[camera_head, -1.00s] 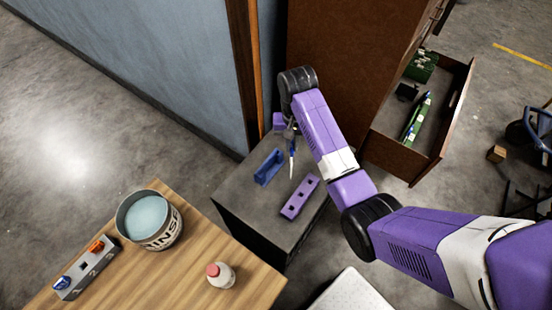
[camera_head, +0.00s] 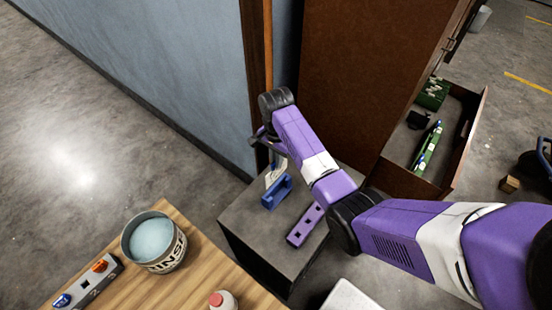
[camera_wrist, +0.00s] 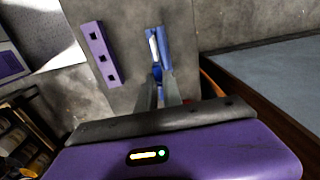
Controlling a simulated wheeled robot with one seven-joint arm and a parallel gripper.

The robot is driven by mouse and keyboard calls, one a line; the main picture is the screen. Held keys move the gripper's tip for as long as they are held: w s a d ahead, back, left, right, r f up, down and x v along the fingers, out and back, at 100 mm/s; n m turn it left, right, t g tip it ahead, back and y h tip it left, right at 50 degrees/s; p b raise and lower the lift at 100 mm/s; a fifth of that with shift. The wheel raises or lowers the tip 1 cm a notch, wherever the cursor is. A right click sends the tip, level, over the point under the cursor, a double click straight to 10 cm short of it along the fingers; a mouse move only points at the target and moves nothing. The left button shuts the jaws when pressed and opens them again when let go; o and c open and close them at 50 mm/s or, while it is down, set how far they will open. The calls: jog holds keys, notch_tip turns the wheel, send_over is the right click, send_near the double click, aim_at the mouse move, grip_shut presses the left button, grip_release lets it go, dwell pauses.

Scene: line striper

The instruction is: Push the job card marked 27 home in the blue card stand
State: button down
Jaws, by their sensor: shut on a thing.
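The blue card stand (camera_head: 270,201) is on the dark grey cabinet top, and it also shows in the wrist view (camera_wrist: 164,48). The job card (camera_head: 272,177) is a thin white piece with blue on it, standing roughly upright at the stand. In the wrist view the white card (camera_wrist: 153,46) lines up with the stand's slot. My gripper (camera_wrist: 158,80) is shut on the card's blue end, above the stand. The number is not legible, and I cannot tell how deep the card sits.
A purple block with square holes (camera_head: 305,224) lies beside the stand. A blue-grey wall (camera_head: 170,75) and brown cabinet (camera_head: 365,80) stand close behind. An open drawer (camera_head: 465,140) is at right. A wooden table (camera_head: 205,260) with a tin (camera_head: 165,257) is in front.

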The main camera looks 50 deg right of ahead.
jog(key=shift+f+b, duration=1.7)
jog(key=shift+f, duration=0.75)
jog(key=shift+r+p, duration=0.1)
jog(key=shift+p, duration=0.2)
jog(key=shift+f+b, duration=2.1)
jog(key=shift+f, duration=1.8)
dwell(0.7)
jog(key=c, duration=1.1)
grip_release()
